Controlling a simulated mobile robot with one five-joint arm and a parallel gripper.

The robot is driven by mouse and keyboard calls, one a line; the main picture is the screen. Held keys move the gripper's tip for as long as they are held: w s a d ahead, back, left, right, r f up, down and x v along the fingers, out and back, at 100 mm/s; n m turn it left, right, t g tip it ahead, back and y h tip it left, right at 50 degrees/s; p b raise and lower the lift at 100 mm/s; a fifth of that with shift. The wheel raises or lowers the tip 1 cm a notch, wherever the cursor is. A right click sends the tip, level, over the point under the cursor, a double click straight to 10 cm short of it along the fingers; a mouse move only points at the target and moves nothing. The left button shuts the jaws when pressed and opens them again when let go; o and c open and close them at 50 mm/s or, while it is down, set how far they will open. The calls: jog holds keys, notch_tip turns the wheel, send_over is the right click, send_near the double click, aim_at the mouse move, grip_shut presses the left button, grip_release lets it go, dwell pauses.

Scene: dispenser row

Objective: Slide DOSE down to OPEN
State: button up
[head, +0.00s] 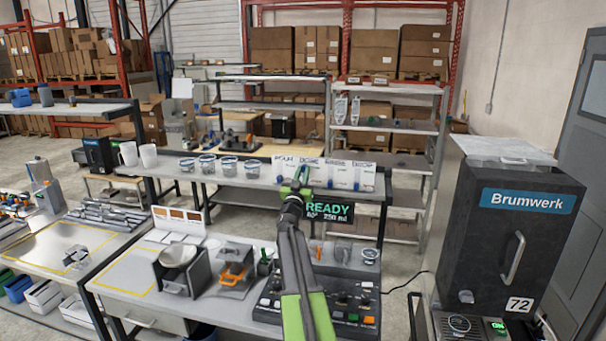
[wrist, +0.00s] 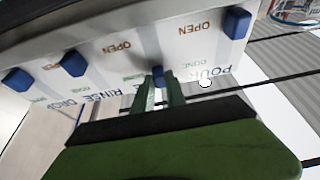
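A white panel (wrist: 120,70) carries labelled sliding blue knobs; it appears upside down in the wrist view and at the back of the bench in the head view. The DOSE knob (wrist: 158,75) is level with the green DONE mark, away from the orange OPEN mark (wrist: 115,47). My gripper (wrist: 163,84) reaches it, with one finger on either side and apparently a slight gap. The DOSE label is hidden behind the fingers in the wrist view. In the head view my gripper (head: 302,174) covers the DOSE knob.
The POUR knob (wrist: 235,22), RINSE knob (wrist: 72,63) and last knob (wrist: 18,79) sit level with OPEN marks. Several glass cups (head: 228,166) stand left of the panel. A READY display (head: 329,209) is close to my arm. A black Brumwerk machine (head: 515,235) stands at right.

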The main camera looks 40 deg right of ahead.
grip_shut()
dwell(1.0)
notch_tip(320, 180, down, 6)
jog(key=b, duration=0.6)
jog(key=o, duration=0.6)
grip_release()
jog(key=shift+o, duration=0.2)
jog(key=b+v, duration=0.6)
jog(key=v, duration=1.1)
jog(key=shift+f+b, duration=0.2)
jog(key=shift+b, duration=0.15)
